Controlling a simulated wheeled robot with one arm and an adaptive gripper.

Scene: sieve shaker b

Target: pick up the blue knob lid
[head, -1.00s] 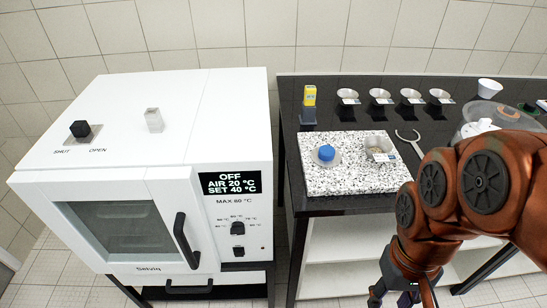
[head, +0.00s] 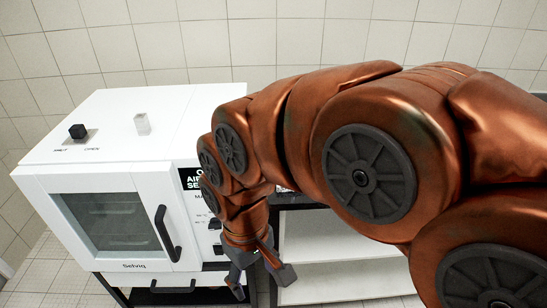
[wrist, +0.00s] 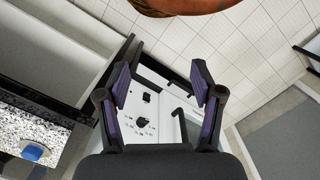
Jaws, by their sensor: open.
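The blue knob lid (wrist: 35,152) shows at the lower left edge of the wrist view, on the speckled slab (wrist: 28,127). In the head view my arm hides both the lid and the slab. My gripper (head: 262,279) hangs low in front of the oven's right side, fingers pointing down. In the wrist view my gripper (wrist: 161,88) is open and empty, with a wide gap between its fingers. The lid lies outside the fingers, well to their left.
A white oven (head: 100,180) with a black door handle (head: 167,234) stands at the left. The oven's control panel shows between my fingers in the wrist view. White shelves (head: 335,245) lie under the dark counter. Open tiled floor (wrist: 262,85) is at the wrist view's right.

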